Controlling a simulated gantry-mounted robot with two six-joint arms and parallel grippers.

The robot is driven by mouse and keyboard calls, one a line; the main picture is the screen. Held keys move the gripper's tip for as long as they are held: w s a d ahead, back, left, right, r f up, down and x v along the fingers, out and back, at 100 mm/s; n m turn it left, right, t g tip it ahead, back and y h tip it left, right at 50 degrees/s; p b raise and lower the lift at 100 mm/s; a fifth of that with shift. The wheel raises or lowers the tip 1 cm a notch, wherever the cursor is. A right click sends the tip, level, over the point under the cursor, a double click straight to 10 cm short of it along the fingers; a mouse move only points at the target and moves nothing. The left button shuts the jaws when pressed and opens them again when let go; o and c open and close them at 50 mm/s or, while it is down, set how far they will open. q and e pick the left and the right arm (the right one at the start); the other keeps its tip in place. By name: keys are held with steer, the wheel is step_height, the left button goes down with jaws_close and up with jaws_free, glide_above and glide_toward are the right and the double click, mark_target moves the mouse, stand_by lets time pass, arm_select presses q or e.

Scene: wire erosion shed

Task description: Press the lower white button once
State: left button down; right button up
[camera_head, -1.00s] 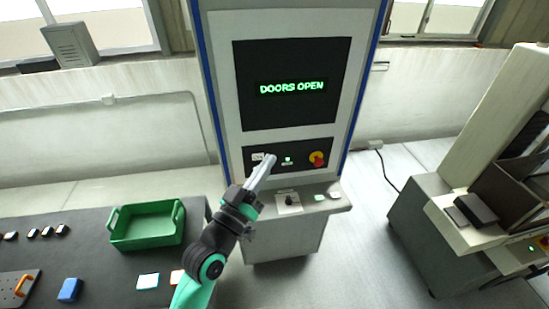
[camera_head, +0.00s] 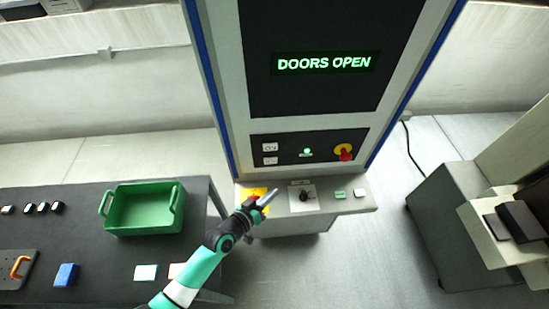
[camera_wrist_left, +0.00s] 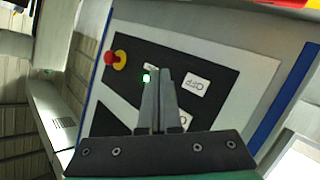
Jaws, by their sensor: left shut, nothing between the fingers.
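The dark control panel (camera_head: 325,147) on the machine front carries two white buttons at its left end, an upper one (camera_head: 270,147) and the lower white button (camera_head: 270,160). My left gripper (camera_head: 271,197) is shut and empty, below the panel in front of the ledge, apart from both buttons in the head view. In the left wrist view, which looks turned over, the lower white button (camera_wrist_left: 196,85) shows right of the shut fingertips (camera_wrist_left: 160,73). The upper one (camera_wrist_left: 185,119) is partly hidden by the gripper. My right gripper is not in view.
A red knob on a yellow disc (camera_head: 344,152) and a lit green lamp (camera_head: 307,152) share the panel. The ledge (camera_head: 372,201) bears a black knob, small buttons and a yellow patch partly behind my gripper. A green crate (camera_head: 145,209) stands on the left table.

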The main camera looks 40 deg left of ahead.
mark_target(271, 161)
arm_select(q)
steer(key=shift+a+r, duration=0.1)
steer(key=shift+a, duration=0.05)
steer(key=w+a+b, duration=0.6)
steer(key=shift+a, duration=0.4)
stand_by(2.0)
